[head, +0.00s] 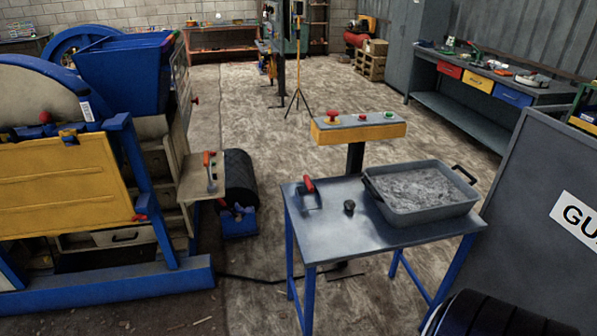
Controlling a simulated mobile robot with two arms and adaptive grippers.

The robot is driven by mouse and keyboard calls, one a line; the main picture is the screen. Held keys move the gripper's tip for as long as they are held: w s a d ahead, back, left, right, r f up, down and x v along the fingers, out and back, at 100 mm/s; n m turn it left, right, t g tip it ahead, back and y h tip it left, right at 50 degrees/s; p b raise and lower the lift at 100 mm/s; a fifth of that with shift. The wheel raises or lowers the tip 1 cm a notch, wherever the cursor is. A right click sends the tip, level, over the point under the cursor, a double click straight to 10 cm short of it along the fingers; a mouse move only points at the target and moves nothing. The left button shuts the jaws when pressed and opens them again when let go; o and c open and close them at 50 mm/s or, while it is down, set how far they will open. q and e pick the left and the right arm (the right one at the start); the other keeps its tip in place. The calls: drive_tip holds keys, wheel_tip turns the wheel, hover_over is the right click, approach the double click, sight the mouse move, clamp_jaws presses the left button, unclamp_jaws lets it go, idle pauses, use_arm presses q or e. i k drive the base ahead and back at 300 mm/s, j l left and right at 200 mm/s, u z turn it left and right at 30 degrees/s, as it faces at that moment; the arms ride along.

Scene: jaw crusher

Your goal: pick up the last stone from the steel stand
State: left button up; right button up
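The steel stand (335,232) has a grey metal top on blue legs and stands right of the middle in the head view. A small dark lump (349,206), likely the stone, sits on its top left of the tray; its exact shape is too small to tell. A grey tray (425,214) with black handles and rough grey material inside rests on the right part of the stand. A red-handled tool (309,187) lies at the stand's left back corner. Neither of my grippers is in view.
A blue-and-yellow crusher (70,185) fills the left. A yellow control box (358,128) on a post stands behind the stand. A grey guard panel (540,220) and a black ribbed object (500,318) are at right. Open floor (260,110) lies behind.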

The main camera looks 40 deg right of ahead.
sight(349, 204)
drive_tip(key=i+j+z, duration=0.1)
drive_tip(key=i+z, duration=0.25)
drive_tip(key=i, duration=0.15)
drive_tip(key=i+j+z, duration=0.4)
drive_tip(key=i+l, duration=0.1)
drive_tip(key=i, duration=0.05)
